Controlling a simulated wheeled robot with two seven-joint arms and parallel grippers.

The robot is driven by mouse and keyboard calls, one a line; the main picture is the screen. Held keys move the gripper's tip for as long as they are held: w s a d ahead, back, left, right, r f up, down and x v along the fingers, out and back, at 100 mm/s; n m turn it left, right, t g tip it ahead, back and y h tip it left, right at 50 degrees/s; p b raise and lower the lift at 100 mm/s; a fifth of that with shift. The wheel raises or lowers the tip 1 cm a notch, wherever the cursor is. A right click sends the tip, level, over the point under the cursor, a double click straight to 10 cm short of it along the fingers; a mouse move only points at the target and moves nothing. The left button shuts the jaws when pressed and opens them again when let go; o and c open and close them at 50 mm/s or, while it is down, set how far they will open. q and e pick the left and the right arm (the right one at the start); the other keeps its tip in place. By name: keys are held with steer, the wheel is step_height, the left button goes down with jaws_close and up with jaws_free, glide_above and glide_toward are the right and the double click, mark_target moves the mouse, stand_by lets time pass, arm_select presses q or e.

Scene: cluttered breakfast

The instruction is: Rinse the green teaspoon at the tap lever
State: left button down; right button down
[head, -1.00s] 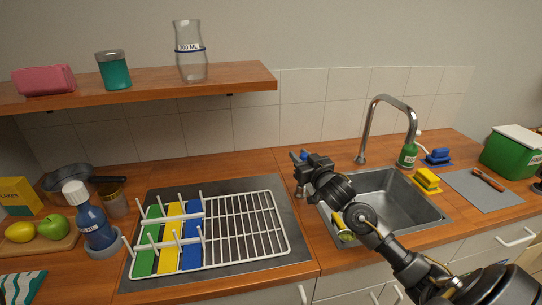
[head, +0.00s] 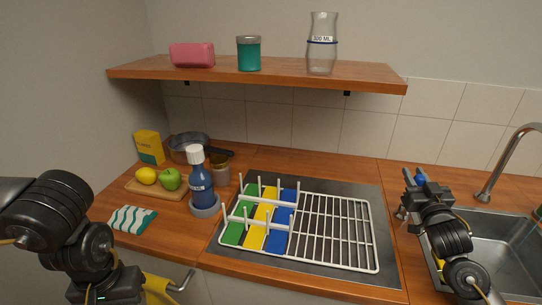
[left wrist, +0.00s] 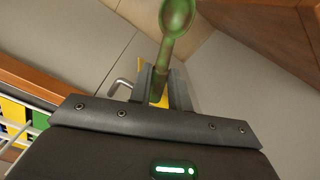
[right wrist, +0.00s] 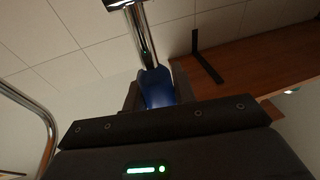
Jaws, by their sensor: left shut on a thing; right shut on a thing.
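The green teaspoon (left wrist: 177,18) shows in the left wrist view, bowl at the top edge. Its handle runs down between the fingers of my left gripper (left wrist: 163,88), which is shut on it. In the head view, my left arm is at the lower left; the teaspoon does not show there. My right gripper (head: 413,180) is beside the sink's left edge. It is shut on the blue grip of what looks like the tap lever (right wrist: 158,88), with a chrome stem. The curved chrome tap (head: 510,158) stands at the right, partly cut off. No water is visible.
A drying rack (head: 345,230) with green, yellow and blue parts lies left of the sink (head: 500,240). A blue bottle (head: 201,185), pan (head: 187,147) and fruit board (head: 150,188) stand further left. A shelf (head: 260,78) runs above. A drawer handle (head: 183,280) sticks out below.

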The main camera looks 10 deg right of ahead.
steer(key=c, duration=1.2)
jaws_free()
steer(key=shift+o, duration=0.2)
arm_select(q)
steer(key=shift+s+f+b, duration=0.1)
steer(key=shift+f+b, duration=0.8)
arm_select(e)
steer(key=v, duration=1.2)
arm_select(q)
steer(key=shift+r, duration=0.1)
arm_select(e)
steer(key=shift+s, duration=0.1)
